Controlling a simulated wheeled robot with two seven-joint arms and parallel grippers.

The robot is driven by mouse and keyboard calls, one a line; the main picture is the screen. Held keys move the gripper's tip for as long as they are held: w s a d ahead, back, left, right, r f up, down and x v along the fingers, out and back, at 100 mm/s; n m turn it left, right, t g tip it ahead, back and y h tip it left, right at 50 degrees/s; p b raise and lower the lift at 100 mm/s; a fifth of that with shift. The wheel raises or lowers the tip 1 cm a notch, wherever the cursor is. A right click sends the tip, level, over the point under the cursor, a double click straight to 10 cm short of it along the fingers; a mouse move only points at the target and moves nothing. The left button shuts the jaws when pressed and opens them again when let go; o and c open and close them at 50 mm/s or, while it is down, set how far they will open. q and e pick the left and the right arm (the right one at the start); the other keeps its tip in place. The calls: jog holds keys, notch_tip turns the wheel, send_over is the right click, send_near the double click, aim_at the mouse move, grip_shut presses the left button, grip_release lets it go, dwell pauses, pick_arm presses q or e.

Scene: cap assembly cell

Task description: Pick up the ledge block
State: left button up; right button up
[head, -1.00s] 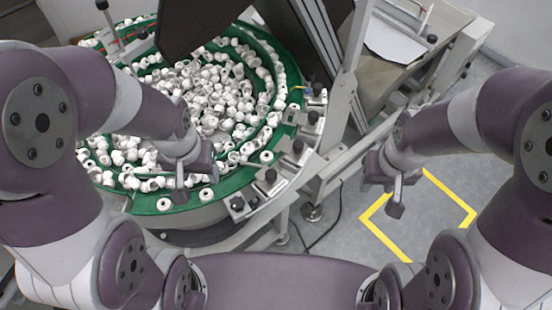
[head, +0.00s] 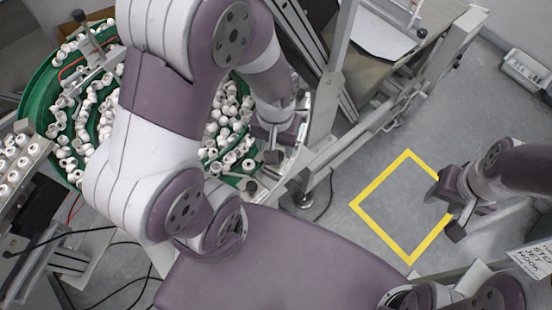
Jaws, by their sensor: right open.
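I cannot make out a ledge block for certain in this view. My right gripper (head: 446,211) is at the right, above the floor by the right corner of a yellow marked square. Its two fingers stand apart, with nothing seen between them. My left gripper (head: 272,147) is near the middle, over the right rim of the green feeder bowl. Its fingers are small and partly hidden against the metal parts there, so I cannot tell whether they are open. My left arm covers much of the bowl.
The green feeder bowl (head: 39,92) holds many white caps. A tray of white caps (head: 14,165) stands at the left edge. The yellow floor square (head: 379,233) is empty. A metal frame (head: 336,60) stands behind it. A sign (head: 533,257) is at the lower right.

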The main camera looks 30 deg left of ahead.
aim_at(279, 154)
pick_arm(q)
jog(key=f, duration=0.2)
jog(key=w+f+p, duration=0.1)
jog(key=w+f, duration=0.1)
jog(key=f, duration=0.1)
jog(key=shift+w+d+f+p, duration=0.15)
jog(key=shift+d+f+p, duration=0.1)
jog(key=shift+f+p, duration=0.1)
jog(key=shift+f, duration=0.15)
jog(key=shift+s+a, duration=0.2)
jog(key=shift+s, duration=0.3)
jog(key=shift+c, duration=0.3)
jog(key=c, duration=0.5)
grip_shut()
jog(key=shift+w, duration=0.2)
pick_arm(e)
jog(key=shift+w+d+r, duration=0.1)
jog(key=shift+w+r, duration=0.5)
jog(key=shift+w, duration=0.05)
